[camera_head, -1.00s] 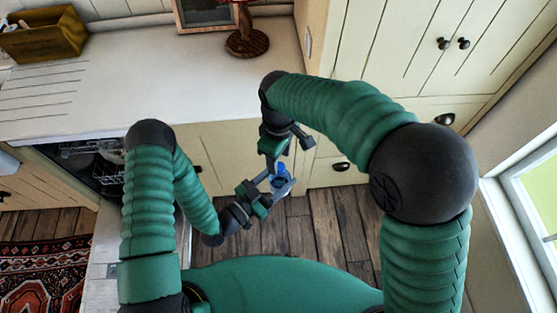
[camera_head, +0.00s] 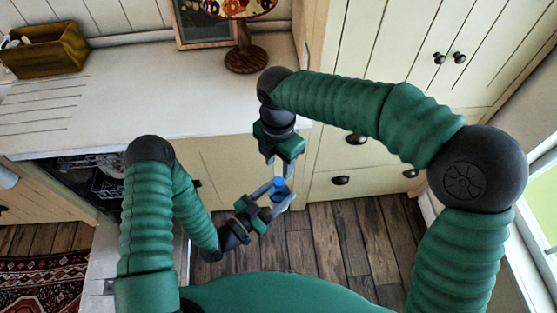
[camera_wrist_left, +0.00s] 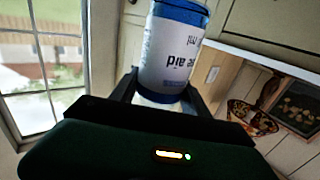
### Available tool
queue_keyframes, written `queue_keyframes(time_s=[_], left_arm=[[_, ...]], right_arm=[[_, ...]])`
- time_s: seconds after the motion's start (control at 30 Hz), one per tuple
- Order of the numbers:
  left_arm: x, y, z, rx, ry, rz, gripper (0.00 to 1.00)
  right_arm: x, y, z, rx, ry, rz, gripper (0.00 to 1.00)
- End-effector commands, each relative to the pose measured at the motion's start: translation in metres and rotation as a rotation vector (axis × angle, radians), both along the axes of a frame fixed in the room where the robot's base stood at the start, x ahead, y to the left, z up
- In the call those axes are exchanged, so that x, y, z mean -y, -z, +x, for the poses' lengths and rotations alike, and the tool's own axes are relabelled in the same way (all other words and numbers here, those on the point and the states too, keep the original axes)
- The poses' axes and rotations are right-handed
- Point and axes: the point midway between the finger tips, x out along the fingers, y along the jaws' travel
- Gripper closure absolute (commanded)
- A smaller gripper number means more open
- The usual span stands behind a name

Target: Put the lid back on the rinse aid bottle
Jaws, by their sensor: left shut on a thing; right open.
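My left gripper (camera_head: 276,193) is shut on the rinse aid bottle (camera_wrist_left: 172,50), holding it over the floor in front of the cabinets. In the left wrist view the bottle is white and blue, its lettering is upside down, and the fingers grip either side of it. In the head view a blue lid (camera_head: 279,183) shows on top of the bottle between the left fingers; how firmly it is seated cannot be told. My right gripper (camera_head: 281,160) is open and empty, just above the lid and apart from it.
The pale counter (camera_head: 130,100) holds a wooden box (camera_head: 45,50), a lamp (camera_head: 245,55) and a picture frame (camera_head: 200,42). An open dishwasher (camera_head: 95,178) is at the left. Cream cabinets (camera_head: 345,160) stand ahead; bare floor (camera_head: 340,240) lies below.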

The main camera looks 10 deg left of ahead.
Motion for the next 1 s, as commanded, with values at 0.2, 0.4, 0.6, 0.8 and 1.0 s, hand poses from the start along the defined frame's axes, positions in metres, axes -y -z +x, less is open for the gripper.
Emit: queue_keyframes(time_s=[0.2, 0.4, 0.6, 0.8, 1.0], left_arm=[[0.0, 0.0, 0.0, 0.001, 0.0, -0.001, 1.0], [0.0, 0.0, 0.0, 0.001, 0.0, -0.001, 1.0], [0.0, 0.0, 0.0, 0.001, 0.0, -0.001, 1.0], [0.0, 0.0, 0.0, 0.001, 0.0, -0.001, 1.0], [0.0, 0.0, 0.0, 0.001, 0.0, -0.001, 1.0]], right_arm=[[0.0, -0.005, 0.002, 0.008, -0.081, 0.006, 0.57], [0.0, -0.003, 0.001, 0.007, -0.078, 0.005, 0.57], [0.0, 0.02, 0.001, 0.004, -0.078, 0.005, 0.57], [0.0, 0.055, 0.001, 0.004, -0.077, 0.006, 0.57], [0.0, 0.074, 0.001, 0.007, -0.075, 0.005, 0.57]])
